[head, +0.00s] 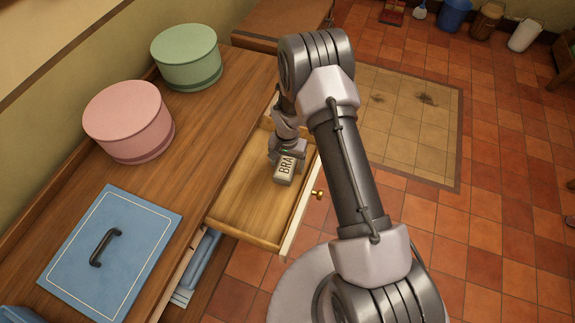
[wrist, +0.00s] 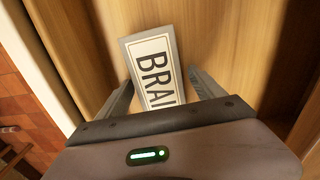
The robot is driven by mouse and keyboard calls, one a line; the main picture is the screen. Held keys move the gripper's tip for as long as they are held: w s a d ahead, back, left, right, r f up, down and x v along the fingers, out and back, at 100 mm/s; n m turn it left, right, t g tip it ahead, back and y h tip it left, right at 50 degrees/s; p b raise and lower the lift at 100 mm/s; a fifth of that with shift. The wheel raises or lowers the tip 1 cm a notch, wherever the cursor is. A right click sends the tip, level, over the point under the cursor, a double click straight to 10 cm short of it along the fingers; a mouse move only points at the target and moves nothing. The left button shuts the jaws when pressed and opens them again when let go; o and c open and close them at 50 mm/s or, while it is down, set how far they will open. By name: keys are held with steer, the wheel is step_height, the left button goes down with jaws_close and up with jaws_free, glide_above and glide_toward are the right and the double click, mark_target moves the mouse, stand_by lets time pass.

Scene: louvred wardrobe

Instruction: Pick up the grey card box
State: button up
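The grey card box (head: 285,169) lies in an open wooden drawer, with a pale label reading "BRA" in the head view. In the wrist view the grey card box (wrist: 154,67) shows its cream label with dark letters "BRAI", the rest hidden behind my gripper body. My gripper (wrist: 160,85) is over the box, with one finger on each side of it. In the head view my gripper (head: 285,160) reaches down into the drawer.
The open drawer (head: 237,205) has a brass knob (head: 318,194) on its front. The drawer floor around the box is bare.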

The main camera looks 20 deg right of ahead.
steer(key=c, duration=1.4)
steer(key=shift+o, duration=0.2)
steer(key=shift+r, duration=0.1)
